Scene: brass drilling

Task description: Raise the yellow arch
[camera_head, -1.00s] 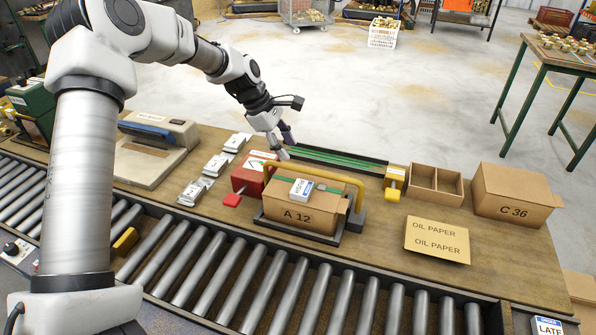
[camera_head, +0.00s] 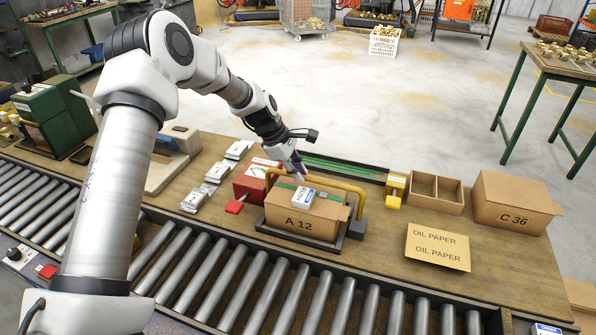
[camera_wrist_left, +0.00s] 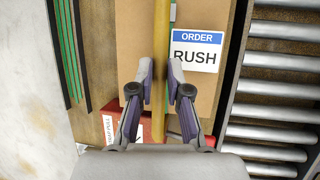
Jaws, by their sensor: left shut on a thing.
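The yellow arch (camera_head: 346,188) is a rounded bar spanning the carton marked A 12 (camera_head: 300,224), which sits on a dark frame at the bench's front edge. My left gripper (camera_head: 299,176) comes down from above onto the arch's top bar. In the left wrist view, the bar (camera_wrist_left: 161,40) runs lengthwise between the two fingers (camera_wrist_left: 161,88), which are shut on it. The arch stands low over the carton. A white and blue ORDER RUSH label (camera_wrist_left: 197,52) lies on the carton, close beside the bar. My right gripper is not in view.
A red block with a lever (camera_head: 252,182) stands left of the carton, and a yellow stop (camera_head: 395,189) stands right. A green-striped rail (camera_head: 345,167) runs behind. The roller conveyor (camera_head: 270,290) is in front. An OIL PAPER sheet (camera_head: 437,247) and carton C 36 (camera_head: 515,202) are at the right.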

